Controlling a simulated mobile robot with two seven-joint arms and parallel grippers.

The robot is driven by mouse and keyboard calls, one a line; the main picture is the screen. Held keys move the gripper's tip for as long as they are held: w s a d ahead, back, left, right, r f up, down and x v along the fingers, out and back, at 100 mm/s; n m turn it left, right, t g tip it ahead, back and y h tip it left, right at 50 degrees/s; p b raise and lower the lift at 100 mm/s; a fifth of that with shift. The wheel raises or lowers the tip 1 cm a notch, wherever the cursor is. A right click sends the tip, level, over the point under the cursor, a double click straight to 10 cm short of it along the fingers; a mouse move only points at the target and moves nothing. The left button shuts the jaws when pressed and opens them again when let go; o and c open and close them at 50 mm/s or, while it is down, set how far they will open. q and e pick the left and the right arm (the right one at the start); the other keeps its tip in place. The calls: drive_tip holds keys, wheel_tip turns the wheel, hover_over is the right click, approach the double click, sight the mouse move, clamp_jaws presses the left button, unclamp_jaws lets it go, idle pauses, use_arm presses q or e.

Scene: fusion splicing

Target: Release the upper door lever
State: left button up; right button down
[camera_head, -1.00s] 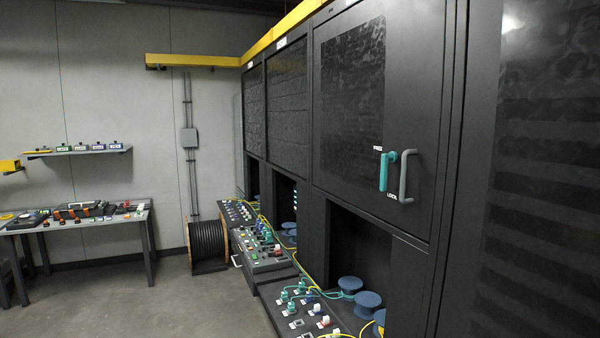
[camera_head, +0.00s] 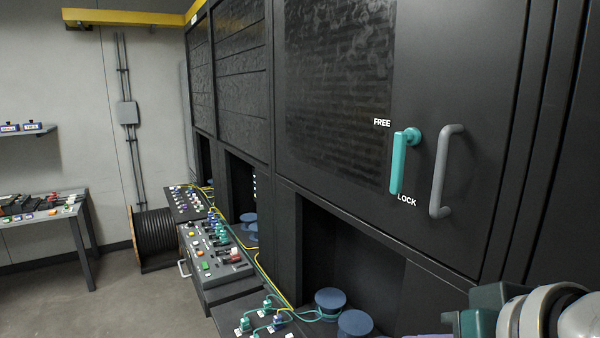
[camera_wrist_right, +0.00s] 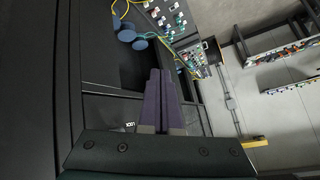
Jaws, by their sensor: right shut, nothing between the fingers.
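The teal door lever (camera_head: 398,163) is on the dark upper cabinet door (camera_head: 460,80). It hangs down from its pivot, its lower end beside the LOCK label (camera_head: 406,201); the FREE label (camera_head: 382,122) is above. A grey door handle (camera_head: 442,170) stands just right of it. My right gripper (camera_wrist_right: 160,72) has its purple fingers together with nothing between them. In the head view my right arm enters at the lower right, below the handle and apart from the lever. In the right wrist view the LOCK label (camera_wrist_right: 130,126) shows left of the fingers; I cannot make out the lever there.
Below the door is an open bay with blue spools (camera_head: 330,300) and a connector panel (camera_head: 215,245) with cables. A cable drum (camera_head: 155,238) and a workbench (camera_head: 45,222) stand at the left. The space in front of the door's lever side is clear.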

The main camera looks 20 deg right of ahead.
use_arm(q)
wheel_tip(320, 180, down, 6)
drive_tip(key=b, duration=0.4)
drive_tip(key=shift+b, duration=0.4)
use_arm(e)
drive_tip(key=w+d+r+m+t+h, duration=0.2)
drive_tip(key=w+d+r+m, duration=0.1)
drive_tip(key=m, duration=0.3)
drive_tip(key=w+d+r+m+t+h, duration=0.2)
drive_tip(key=w+d+r+m, duration=0.1)
drive_tip(key=w+d+m, duration=0.1)
drive_tip(key=w+d+r+m+t+h, duration=0.3)
drive_tip(key=w+d+m, duration=0.1)
drive_tip(key=m, duration=0.3)
drive_tip(key=shift+d+r+m, duration=0.1)
drive_tip(key=shift+d+m, duration=0.2)
drive_tip(key=shift+d, duration=0.15)
use_arm(q)
drive_tip(key=shift+d, duration=0.1)
